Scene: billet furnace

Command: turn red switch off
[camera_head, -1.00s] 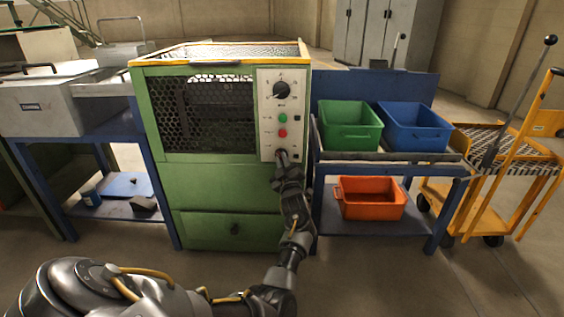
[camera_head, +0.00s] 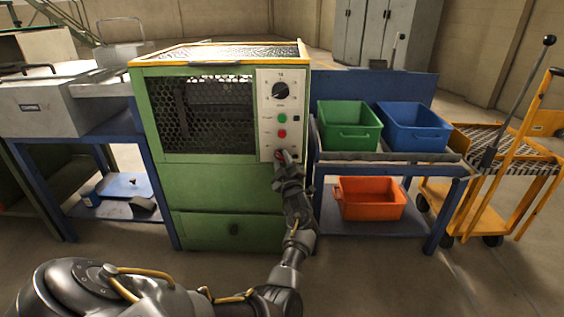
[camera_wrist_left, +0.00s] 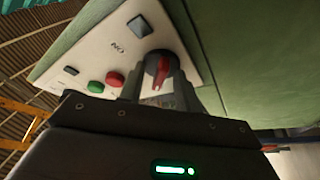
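The red switch (camera_wrist_left: 161,70) sits on the white control panel of the green furnace cabinet, near the word ON, which reads upside down in the left wrist view. In the head view the panel (camera_head: 270,130) is at the cabinet's right front, and only a bit of red shows by the gripper. My left gripper (camera_head: 283,155) is at the panel's lower part. In the left wrist view its fingers (camera_wrist_left: 158,88) stand on either side of the red handle, with gaps visible, so it looks open around it. My right gripper is not in view.
Above the switch are a red button (camera_head: 282,133), a green button (camera_head: 282,118) and a black dial (camera_head: 280,90). To the right stand green (camera_head: 349,141), blue (camera_head: 416,142) and orange (camera_head: 369,212) bins on a blue rack, and a yellow cart (camera_head: 470,195).

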